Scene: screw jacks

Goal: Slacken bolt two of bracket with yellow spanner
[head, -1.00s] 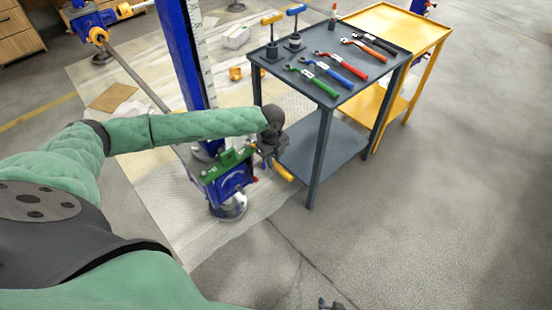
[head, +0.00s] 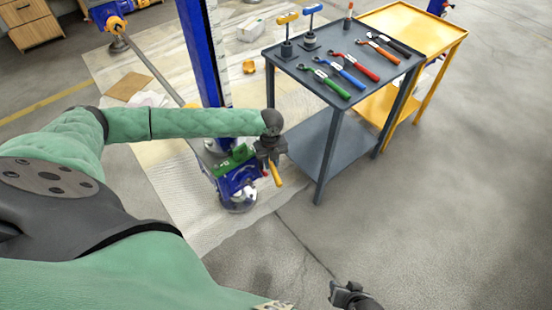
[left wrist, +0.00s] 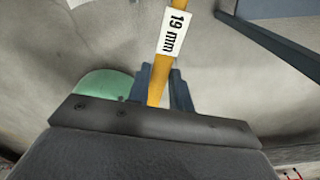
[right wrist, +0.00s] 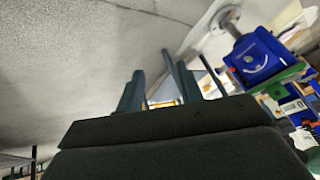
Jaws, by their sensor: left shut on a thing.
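My left gripper (head: 268,158) is shut on the yellow spanner (head: 276,175), whose handle points down below the jaws. In the left wrist view the spanner (left wrist: 171,58) runs between the fingers and has a "19 mm" label. The green bracket (head: 234,160) sits low on the blue jack, just left of the left gripper; it also shows in the right wrist view (right wrist: 275,90). I cannot make out its separate bolts or whether the spanner's head touches one. My right gripper (right wrist: 157,92) is open and empty; it shows at the bottom of the head view (head: 352,296).
A grey cart (head: 345,100) right of the jack carries green, blue, red, orange and black spanners and two T-handled tools. A yellow cart (head: 440,40) stands behind it. A blue post (head: 204,50) rises behind my left forearm. The floor at the right is clear.

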